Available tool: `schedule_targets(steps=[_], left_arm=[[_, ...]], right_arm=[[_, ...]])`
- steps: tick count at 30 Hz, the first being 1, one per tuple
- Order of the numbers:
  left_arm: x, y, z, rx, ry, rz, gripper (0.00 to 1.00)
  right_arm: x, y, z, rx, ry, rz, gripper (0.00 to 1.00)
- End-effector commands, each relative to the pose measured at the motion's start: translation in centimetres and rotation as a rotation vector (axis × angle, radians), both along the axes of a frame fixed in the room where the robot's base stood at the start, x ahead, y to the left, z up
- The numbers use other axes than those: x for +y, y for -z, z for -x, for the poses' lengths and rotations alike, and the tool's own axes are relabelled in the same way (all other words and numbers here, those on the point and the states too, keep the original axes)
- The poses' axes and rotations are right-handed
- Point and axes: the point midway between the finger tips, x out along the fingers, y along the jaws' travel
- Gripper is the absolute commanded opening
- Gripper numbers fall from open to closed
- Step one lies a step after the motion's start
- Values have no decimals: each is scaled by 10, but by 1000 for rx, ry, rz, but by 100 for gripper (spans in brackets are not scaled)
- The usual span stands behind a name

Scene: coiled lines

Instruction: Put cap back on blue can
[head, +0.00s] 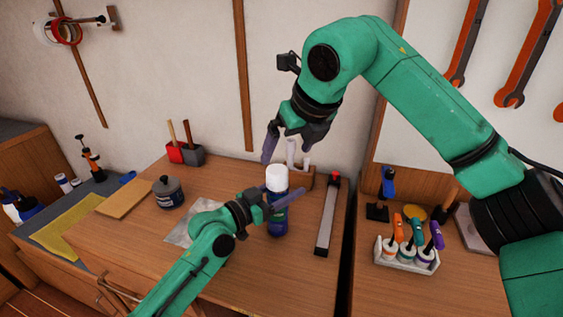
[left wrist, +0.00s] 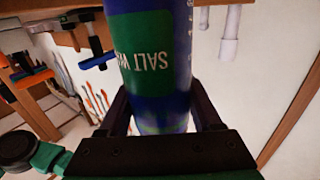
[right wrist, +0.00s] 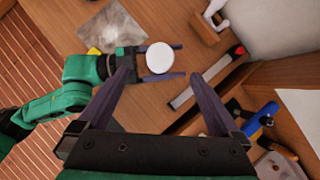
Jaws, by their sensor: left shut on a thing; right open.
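The blue can (head: 278,224) stands upright on the wooden workbench, with a white cap (head: 277,178) on its top. In the right wrist view the cap (right wrist: 160,58) is a white disc seen from above. The left wrist view shows the can's green and blue side (left wrist: 155,50) with upside-down lettering. My left gripper (head: 279,198) is shut around the can's upper body, just below the cap. My right gripper (head: 287,162) is open and empty, pointing down above and behind the cap, apart from it. Whether the cap is fully seated cannot be told.
A long grey bar with a red end (head: 327,218) lies right of the can. A wooden holder with white cylinders (head: 299,172) stands behind. A grey pot (head: 168,192) and a metallic sheet (head: 185,234) are to the left. A bottle rack (head: 407,257) sits on the right bench.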

Motion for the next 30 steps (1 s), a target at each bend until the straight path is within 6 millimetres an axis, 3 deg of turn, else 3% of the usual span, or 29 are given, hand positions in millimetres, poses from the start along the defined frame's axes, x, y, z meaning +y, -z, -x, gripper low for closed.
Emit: schedule_targets(steps=[4, 12, 13, 15, 16, 24, 30], left_arm=[[0, 2, 0, 3, 1, -2, 0], [0, 2, 0, 3, 1, -1, 0], [0, 2, 0, 3, 1, -1, 69], [0, 1, 0, 3, 1, -2, 96], [0, 1, 0, 3, 1, -2, 100], [2, 1, 2, 1, 0, -1, 100], [28, 5, 21, 1, -1, -6, 100]], right_arm=[[-4, -15, 8, -1, 1, 0, 100], [-5, -17, 9, 1, 1, 0, 100], [-5, -17, 9, 1, 1, 0, 100], [-5, -17, 9, 0, 1, 0, 100], [-5, -17, 9, 0, 1, 0, 100], [-5, -16, 9, 0, 1, 0, 100], [-5, -5, 9, 0, 1, 0, 100]])
